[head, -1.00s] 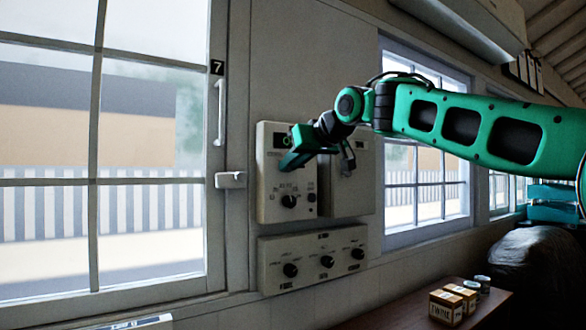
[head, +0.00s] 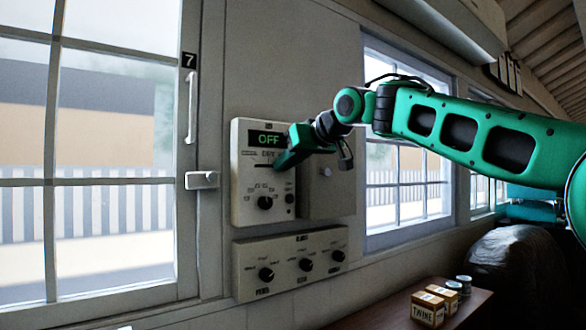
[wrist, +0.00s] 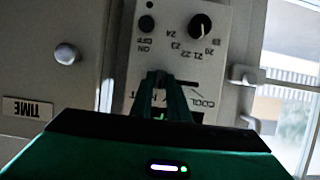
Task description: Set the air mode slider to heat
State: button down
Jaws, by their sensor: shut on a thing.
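The air control panel (head: 236,185) is a pale box on the wall with a lit display (head: 267,139) reading OFF. A slider slot lies under the display; part of it shows left of my gripper (head: 279,165). My gripper is shut at the right part of this slot, on the slider knob, which the fingers hide. In the wrist view the panel (wrist: 222,70) appears upside down, and the narrow fingers (wrist: 165,78) are close together over the slot. The word COOL shows beside them there; other slider labels are partly covered. Whether the slider is at heat cannot be read.
Below the slider is a temperature dial (head: 265,203) with an on/off button (head: 290,198). A lower panel (head: 288,285) has three knobs. A grey box with a round knob (head: 326,171) adjoins on the right. A window latch (head: 202,180) stands out left.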

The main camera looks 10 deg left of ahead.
jog(key=shift+w+d, duration=0.2)
jog(key=shift+d, duration=0.1)
jog(key=c, duration=1.7)
grip_release()
jog(key=shift+d, duration=0.2)
jog(key=shift+a, duration=0.2)
jog(key=shift+s+r, duration=0.1)
jog(key=v, duration=1)
jog(key=shift+s+d, duration=0.2)
jog(key=shift+d, duration=0.05)
